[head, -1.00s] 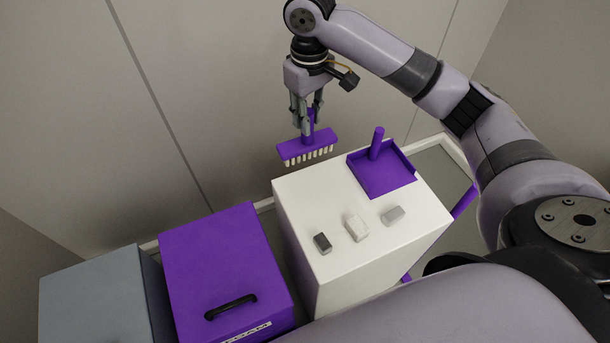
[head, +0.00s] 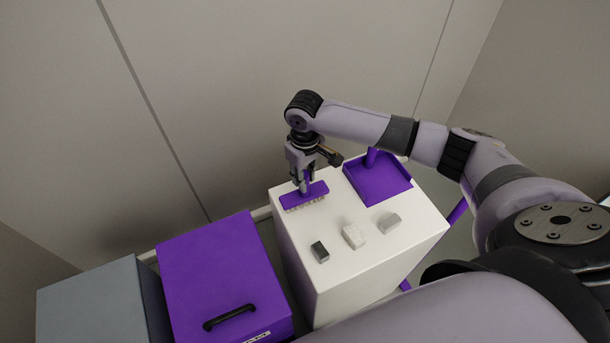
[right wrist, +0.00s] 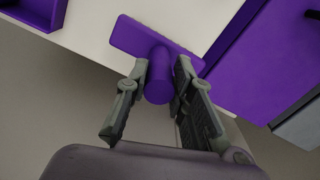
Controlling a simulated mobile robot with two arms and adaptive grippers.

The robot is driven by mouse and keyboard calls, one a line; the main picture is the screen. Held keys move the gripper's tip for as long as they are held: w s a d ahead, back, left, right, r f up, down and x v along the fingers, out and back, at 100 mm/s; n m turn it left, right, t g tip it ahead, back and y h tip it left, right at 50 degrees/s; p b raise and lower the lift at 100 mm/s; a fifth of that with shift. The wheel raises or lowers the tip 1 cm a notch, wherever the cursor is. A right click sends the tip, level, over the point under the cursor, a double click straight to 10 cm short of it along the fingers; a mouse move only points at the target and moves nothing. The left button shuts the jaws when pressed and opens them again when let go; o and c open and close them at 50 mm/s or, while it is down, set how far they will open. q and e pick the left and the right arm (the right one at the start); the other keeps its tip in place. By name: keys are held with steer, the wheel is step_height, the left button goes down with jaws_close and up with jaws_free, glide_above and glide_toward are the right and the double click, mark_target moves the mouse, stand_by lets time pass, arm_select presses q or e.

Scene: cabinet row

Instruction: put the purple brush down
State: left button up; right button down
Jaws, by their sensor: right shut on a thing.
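The purple brush (head: 304,196) is upright at the back left part of the white cabinet top (head: 309,244), with its pale bristles facing down. The bristles look to be at or very near the surface; I cannot tell if they touch. My right gripper (head: 304,185) is above the brush and shut on its handle. In the right wrist view the two fingers (right wrist: 162,88) sit on either side of the purple handle, and the brush head (right wrist: 130,36) lies beyond them over the white top. My left gripper is not in view.
A purple dustpan (head: 378,186) lies on the same top, right of the brush. A purple cabinet (head: 221,271) and a grey-blue cabinet (head: 92,302) are to the left.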

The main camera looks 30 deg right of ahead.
steer(key=shift+f, duration=0.1)
steer(key=c, duration=1.4)
jaws_free()
step_height(320, 180, up, 12)
